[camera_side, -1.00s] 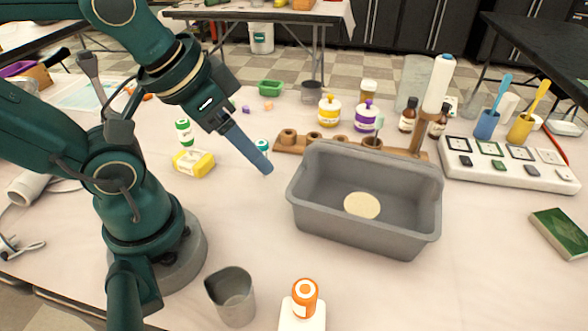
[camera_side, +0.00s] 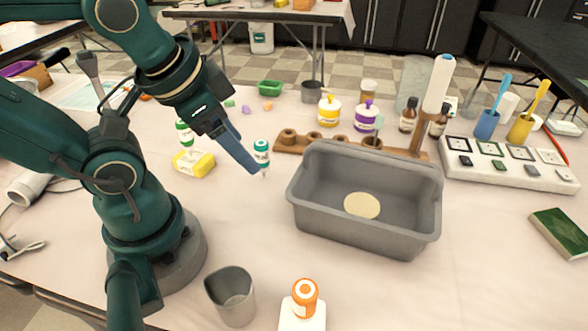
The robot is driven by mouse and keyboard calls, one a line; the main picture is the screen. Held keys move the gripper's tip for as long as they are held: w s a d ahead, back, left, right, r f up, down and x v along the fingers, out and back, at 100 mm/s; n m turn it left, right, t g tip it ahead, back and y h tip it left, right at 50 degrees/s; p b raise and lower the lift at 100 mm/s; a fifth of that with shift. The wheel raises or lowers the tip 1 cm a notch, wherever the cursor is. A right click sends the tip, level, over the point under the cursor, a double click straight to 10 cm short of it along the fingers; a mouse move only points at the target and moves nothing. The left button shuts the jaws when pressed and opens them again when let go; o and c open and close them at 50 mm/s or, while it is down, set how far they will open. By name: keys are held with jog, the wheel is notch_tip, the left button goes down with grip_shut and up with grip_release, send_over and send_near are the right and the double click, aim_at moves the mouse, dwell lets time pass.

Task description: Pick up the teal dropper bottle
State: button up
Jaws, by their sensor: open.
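The teal dropper bottle (camera_side: 262,154), white with teal cap and band, stands upright on the table left of the wooden rack. My gripper (camera_side: 254,168) reaches down from the upper left, with its blue-grey finger just left of the bottle and partly in front of its lower left side. Only one finger shows clearly; the other is hidden. The jaws are open and hold nothing. I cannot tell whether the finger touches the bottle.
A grey bin (camera_side: 415,240) with a round beige disc stands right of the bottle. The wooden rack (camera_side: 287,138) is behind it. A metal cup (camera_side: 232,290) and orange bottle (camera_side: 305,292) are in front.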

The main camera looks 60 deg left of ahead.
jog(key=s+a+f+m+g+y, duration=0.1)
jog(key=a+f+m+g+y, duration=0.3)
jog(key=a, duration=0.3)
jog(key=m+t+y, duration=0.5)
jog(key=m+y, duration=0.2)
jog(key=m, duration=1.1)
send_over(262, 165)
jog(key=a, duration=0.2)
jog(key=shift+w+d+f, duration=0.1)
jog(key=shift+w+f, duration=0.1)
jog(key=shift+f, duration=0.35)
jog(key=shift+w+d+f, duration=0.1)
jog(key=shift+w+f, duration=0.1)
jog(key=shift+f, duration=0.35)
jog(key=shift+d+f+m, duration=0.3)
jog(key=shift+f, duration=0.45)
jog(key=shift+s+f, duration=0.1)
jog(key=shift+f, duration=1.7)
notch_tip(262, 165, down, 3)
jog(key=shift+r, duration=0.1)
jog(key=shift+x, duration=1.15)
jog(key=shift+a, duration=0.3)
